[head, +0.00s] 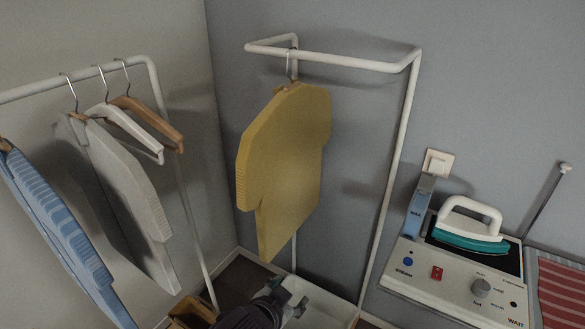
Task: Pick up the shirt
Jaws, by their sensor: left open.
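A yellow shirt (285,165) hangs on a hanger from the white rack (340,60) in the middle of the head view. A grey shirt (130,200) and a blue striped shirt (60,235) hang at the left on another white rail (110,72). My left gripper (288,304) is at the bottom edge, below the yellow shirt and apart from it. It is open, with nothing seen in it, and is partly cut off by the frame. My right gripper is not in view.
Two empty hangers, white (130,130) and brown (148,120), hang on the left rail. A white bin (330,305) stands below the yellow shirt. An ironing station (455,290) with a teal iron (468,236) is at the right, beside a red striped cloth (562,292).

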